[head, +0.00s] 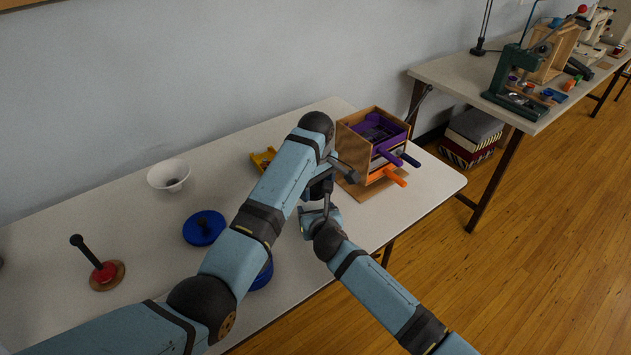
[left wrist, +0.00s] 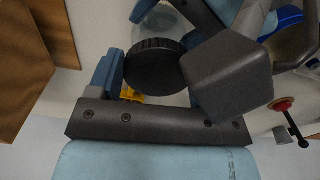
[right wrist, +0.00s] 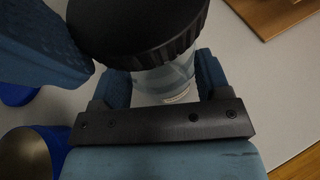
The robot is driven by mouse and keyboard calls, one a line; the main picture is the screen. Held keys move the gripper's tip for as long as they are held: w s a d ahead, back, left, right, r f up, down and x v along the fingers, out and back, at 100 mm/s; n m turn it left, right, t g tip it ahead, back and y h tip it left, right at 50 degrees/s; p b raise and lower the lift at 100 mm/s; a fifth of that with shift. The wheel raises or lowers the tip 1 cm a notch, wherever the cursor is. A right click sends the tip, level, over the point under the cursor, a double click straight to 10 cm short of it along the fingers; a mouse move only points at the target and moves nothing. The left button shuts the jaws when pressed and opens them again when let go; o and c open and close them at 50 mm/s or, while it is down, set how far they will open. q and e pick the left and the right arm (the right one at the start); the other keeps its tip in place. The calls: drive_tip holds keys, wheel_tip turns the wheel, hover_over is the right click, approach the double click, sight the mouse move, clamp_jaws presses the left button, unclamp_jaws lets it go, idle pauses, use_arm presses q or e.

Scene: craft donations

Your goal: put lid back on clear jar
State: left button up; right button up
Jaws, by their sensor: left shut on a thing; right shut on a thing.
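The black ribbed lid (left wrist: 155,66) is between the fingers of my left gripper (left wrist: 150,60), which is shut on it. The clear jar (right wrist: 166,84) is between the fingers of my right gripper (right wrist: 164,76), which is shut on its side. In the right wrist view the lid (right wrist: 140,28) lies over the jar's mouth; I cannot tell whether it is seated or just above. The clear jar also shows behind the lid in the left wrist view (left wrist: 166,24). In the head view my left arm hides most of the lid and jar.
A wooden box with purple and orange handled parts (head: 352,148) stands close behind the grippers. A yellow item (head: 262,159), white bowl (head: 160,178), blue round object (head: 204,230) and red stamp-like tool (head: 103,273) are on the table (head: 110,222). The front right table corner is clear.

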idle(0.3)
use_arm(q)
drive_tip(key=shift+f, duration=0.9)
drive_tip(key=shift+f, duration=0.5)
drive_tip(key=o, duration=0.5)
drive_tip(key=shift+f, duration=0.1)
drive_tip(key=shift+c, duration=0.2)
use_arm(e)
drive_tip(key=c, duration=0.4)
use_arm(q)
drive_tip(key=o, duration=0.4)
drive_tip(key=shift+o, duration=0.2)
drive_tip(key=shift+r, duration=2.35)
use_arm(e)
drive_tip(key=shift+c, duration=0.2)
